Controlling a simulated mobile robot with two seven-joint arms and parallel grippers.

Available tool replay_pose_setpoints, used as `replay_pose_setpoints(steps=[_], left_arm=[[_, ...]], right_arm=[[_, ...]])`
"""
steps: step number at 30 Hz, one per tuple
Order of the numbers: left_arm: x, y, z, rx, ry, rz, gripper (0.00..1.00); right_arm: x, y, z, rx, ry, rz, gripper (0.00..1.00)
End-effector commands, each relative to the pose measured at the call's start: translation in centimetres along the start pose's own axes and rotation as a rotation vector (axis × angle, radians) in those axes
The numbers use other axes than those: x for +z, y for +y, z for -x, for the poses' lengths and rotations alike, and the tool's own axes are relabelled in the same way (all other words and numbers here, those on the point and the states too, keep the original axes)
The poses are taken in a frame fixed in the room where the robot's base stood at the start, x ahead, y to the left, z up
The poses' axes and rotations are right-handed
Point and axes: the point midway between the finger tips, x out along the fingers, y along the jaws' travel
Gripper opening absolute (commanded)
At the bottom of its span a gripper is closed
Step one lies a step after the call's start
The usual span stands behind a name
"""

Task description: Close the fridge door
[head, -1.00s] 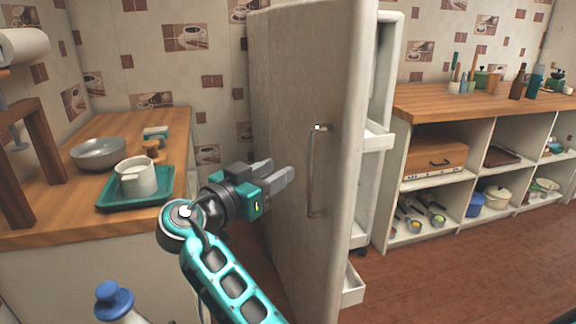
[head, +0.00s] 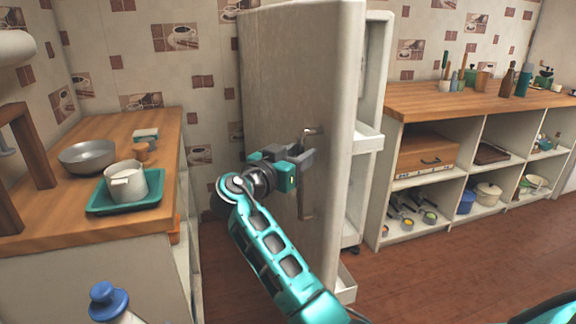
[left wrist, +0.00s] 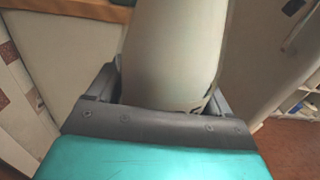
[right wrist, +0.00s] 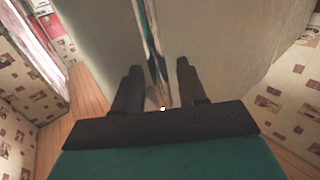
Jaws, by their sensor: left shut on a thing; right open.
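The fridge door (head: 275,100) stands wide open toward me, with its outer face to the left and its shelved inner side to the right. Its upright bar handle (head: 306,205) is on the outer face near the free edge. My right gripper (head: 306,158) is open at the handle's upper part. In the right wrist view the handle (right wrist: 154,45) runs between the two spread fingers (right wrist: 160,85); I cannot tell whether they touch it. My left gripper (left wrist: 165,95) is shut on a pale bottle (left wrist: 175,50). A blue-capped bottle (head: 108,300) shows at the head view's lower left.
A wooden counter (head: 165,125) at left bears a teal tray (head: 152,203) with a white pot (head: 127,182) and a grey bowl (head: 88,157). An open shelf unit (head: 470,128) stands right of the fridge. Brown floor (head: 430,275) is clear at the lower right.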

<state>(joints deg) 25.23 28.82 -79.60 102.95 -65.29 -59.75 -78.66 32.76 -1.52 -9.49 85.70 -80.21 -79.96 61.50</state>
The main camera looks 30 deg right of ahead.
Motion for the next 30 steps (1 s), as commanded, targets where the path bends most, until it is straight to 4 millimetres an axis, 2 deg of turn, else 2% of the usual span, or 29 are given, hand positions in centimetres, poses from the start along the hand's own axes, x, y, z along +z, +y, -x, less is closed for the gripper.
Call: replay_pose_setpoints(steps=[5, 14, 26, 30], left_arm=[[0.41, -0.03, -0.08, 0.0, -0.007, 0.001, 0.0], [0.4, -0.03, -0.08, 0.0, -0.007, 0.001, 0.0], [0.4, -0.02, -0.09, 0.0, -0.007, 0.001, 0.0], [0.41, -0.02, -0.09, 0.0, -0.007, 0.001, 0.0]], right_arm=[[-0.01, 0.02, -0.98, 0.001, 0.0, 0.001, 0.41], [0.01, 0.01, -1.09, 0.0, -0.001, 0.001, 0.4], [0.0, 0.0, -1.05, 0.0, -0.001, 0.001, 0.02], [0.0, -0.01, -1.04, -0.001, -0.001, 0.001, 0.0]])
